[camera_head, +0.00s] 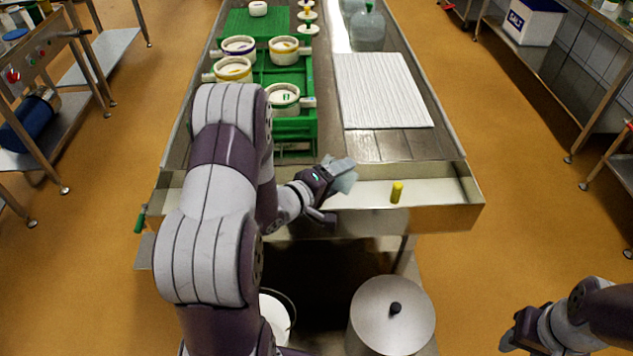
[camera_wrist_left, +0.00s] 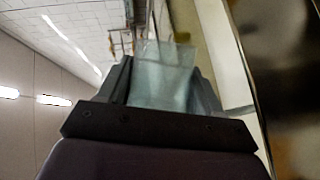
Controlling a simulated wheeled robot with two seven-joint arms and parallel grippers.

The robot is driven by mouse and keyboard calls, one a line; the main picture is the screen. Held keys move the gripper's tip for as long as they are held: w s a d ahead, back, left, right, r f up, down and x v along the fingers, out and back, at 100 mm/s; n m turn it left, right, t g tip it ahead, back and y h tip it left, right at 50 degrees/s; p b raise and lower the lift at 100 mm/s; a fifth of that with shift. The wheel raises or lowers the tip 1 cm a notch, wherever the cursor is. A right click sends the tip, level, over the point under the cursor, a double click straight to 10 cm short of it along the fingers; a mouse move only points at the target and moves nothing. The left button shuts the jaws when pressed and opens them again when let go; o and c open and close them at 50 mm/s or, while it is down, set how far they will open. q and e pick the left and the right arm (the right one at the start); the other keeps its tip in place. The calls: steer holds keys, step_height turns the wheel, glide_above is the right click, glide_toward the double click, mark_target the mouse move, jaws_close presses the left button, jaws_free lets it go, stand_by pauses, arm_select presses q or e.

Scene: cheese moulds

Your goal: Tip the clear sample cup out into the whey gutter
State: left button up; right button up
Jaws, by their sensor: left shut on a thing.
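The clear sample cup (camera_head: 345,182) is held over the whey gutter (camera_head: 440,192), the pale-floored trough along the table's near end. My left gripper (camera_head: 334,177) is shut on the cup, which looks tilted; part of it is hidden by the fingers. In the left wrist view the cup (camera_wrist_left: 160,75) sits between the two dark fingers. I cannot tell whether anything is left in it. My right gripper (camera_head: 518,332) is at the lower right, away from the table, and its jaws are not clear.
A small yellow cylinder (camera_head: 397,192) stands in the gutter, right of the cup. Behind are a white ribbed mat (camera_head: 383,90), several round moulds such as this one (camera_head: 284,98), and a large clear jar (camera_head: 368,28). A lidded steel pot (camera_head: 391,318) stands below the table.

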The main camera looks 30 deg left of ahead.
mark_target(329, 157)
arm_select(q)
steer(key=shift+a+f+n, duration=0.15)
steer(key=shift+f+n, duration=0.05)
steer(key=shift+n, duration=0.2)
steer(key=shift+a+r+n+t+h+p, duration=0.35)
steer(key=shift+r+n+h+p, duration=0.2)
steer(key=shift+n+p, duration=0.4)
stand_by(0.8)
steer(key=shift+a+r+n+t+h+p, duration=0.15)
steer(key=shift+a+r+n+t+p, duration=0.2)
steer(key=shift+n, duration=0.3)
steer(key=shift+a+r+n+t+h+p, duration=0.1)
steer(key=shift+r+n+t+p, duration=0.1)
steer(key=shift+n+p, duration=0.3)
stand_by(0.7)
steer(key=shift+a+r+n+t+h+p, duration=0.2)
steer(key=shift+a+n+t, duration=0.1)
steer(key=shift+n, duration=0.4)
steer(key=shift+a+r+n+t+h+p, duration=0.15)
steer(key=shift+a+n+t, duration=0.1)
steer(key=shift+n, duration=0.45)
stand_by(0.3)
steer(key=shift+a+r+n+t, duration=0.1)
steer(key=shift+a+n+t, duration=0.4)
steer(key=shift+n, duration=0.7)
stand_by(1.1)
